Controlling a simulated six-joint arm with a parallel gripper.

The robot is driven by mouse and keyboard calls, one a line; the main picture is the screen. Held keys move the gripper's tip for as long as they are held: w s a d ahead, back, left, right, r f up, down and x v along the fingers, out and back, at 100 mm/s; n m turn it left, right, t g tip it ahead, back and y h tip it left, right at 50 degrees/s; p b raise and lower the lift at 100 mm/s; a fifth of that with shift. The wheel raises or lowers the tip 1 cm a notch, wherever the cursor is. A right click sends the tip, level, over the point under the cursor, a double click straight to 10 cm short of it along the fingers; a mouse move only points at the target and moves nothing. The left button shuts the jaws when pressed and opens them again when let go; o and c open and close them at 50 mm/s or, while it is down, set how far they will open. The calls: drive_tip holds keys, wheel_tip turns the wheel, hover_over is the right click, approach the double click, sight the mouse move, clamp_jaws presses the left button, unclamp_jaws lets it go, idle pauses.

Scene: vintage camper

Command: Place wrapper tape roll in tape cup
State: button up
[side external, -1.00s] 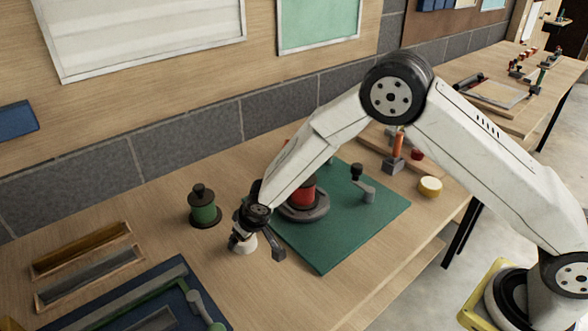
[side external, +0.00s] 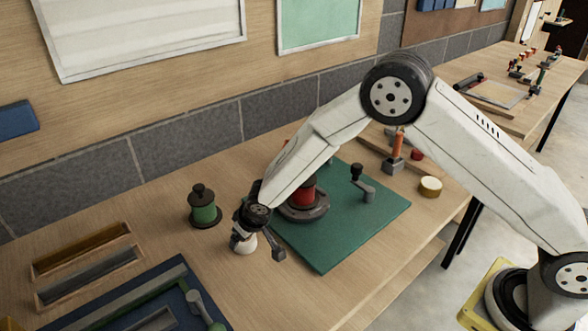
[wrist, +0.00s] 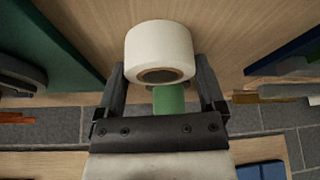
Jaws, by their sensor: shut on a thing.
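The white tape roll (wrist: 158,45) is between the two fingers of my gripper (wrist: 160,72) in the wrist view, with its dark-lined core opening facing the camera. In the side view the roll (side external: 245,246) is partly hidden by my gripper (side external: 258,248), low over the bare wood to the left of the green mat. My gripper is shut on it. Whether its underside touches the table is hard to tell. I cannot pick out the tape cup with certainty; a short round yellow piece with a pale top (side external: 430,185) stands right of the mat.
The green mat (side external: 335,250) carries a red spool on a dark round base (side external: 303,193) and a small lever piece (side external: 363,184). A green spool with a black top (side external: 204,208) stands behind my gripper. Wooden trays (side external: 85,250) and a blue board (side external: 75,300) lie left.

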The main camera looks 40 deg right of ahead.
drive_tip(key=shift+r, duration=0.1)
drive_tip(key=shift+r, duration=0.75)
drive_tip(key=s+d+r, duration=0.4)
drive_tip(key=s+r, duration=0.7)
drive_tip(key=s, duration=0.2)
drive_tip(key=shift+s+r, duration=0.15)
drive_tip(key=shift+s, duration=0.05)
